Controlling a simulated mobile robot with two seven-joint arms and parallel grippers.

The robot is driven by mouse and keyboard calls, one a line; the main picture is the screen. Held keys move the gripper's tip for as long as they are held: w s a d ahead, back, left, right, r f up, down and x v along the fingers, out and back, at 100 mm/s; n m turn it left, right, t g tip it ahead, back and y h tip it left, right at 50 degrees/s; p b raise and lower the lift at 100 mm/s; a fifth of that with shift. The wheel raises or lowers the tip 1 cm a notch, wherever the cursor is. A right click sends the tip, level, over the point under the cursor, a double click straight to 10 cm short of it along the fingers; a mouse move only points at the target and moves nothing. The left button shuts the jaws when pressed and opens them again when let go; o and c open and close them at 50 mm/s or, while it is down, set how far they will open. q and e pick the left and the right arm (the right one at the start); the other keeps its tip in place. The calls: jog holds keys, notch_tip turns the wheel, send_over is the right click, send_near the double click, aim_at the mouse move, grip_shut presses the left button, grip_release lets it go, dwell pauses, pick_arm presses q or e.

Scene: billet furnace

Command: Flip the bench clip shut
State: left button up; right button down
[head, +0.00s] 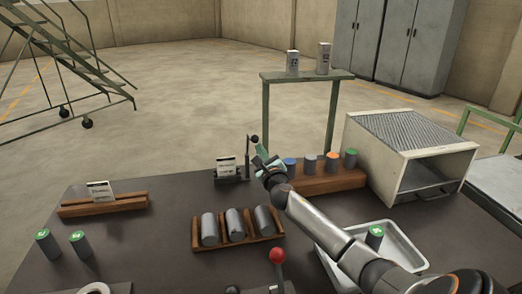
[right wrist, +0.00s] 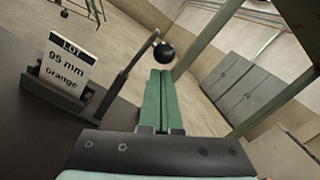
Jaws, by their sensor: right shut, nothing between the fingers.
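The bench clip (head: 232,178) is a dark base on the table holding an upright white card (head: 225,166). In the right wrist view the card (right wrist: 63,70) reads "LOT 95 mm orange". The clip's lever (right wrist: 128,75) stands raised at the card's right side and ends in a black ball knob (right wrist: 165,52); the knob also shows in the head view (head: 254,139). My right gripper (head: 262,153) is shut and empty, its green fingers (right wrist: 157,95) just right of the lever; whether they touch it I cannot tell. My left gripper is not in view.
A wooden rack (head: 325,183) with colour-topped cylinders stands just right of my right gripper. A rack of grey billets (head: 262,241), a red-knobbed lever (head: 277,256) and a white tray (head: 405,249) are nearer. A furnace box (head: 366,160) is at right.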

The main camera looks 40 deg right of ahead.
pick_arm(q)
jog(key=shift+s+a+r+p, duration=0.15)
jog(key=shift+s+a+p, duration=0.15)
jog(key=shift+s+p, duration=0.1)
pick_arm(e)
jog(key=shift+r+n, duration=0.2)
jog(key=shift+n, duration=0.1)
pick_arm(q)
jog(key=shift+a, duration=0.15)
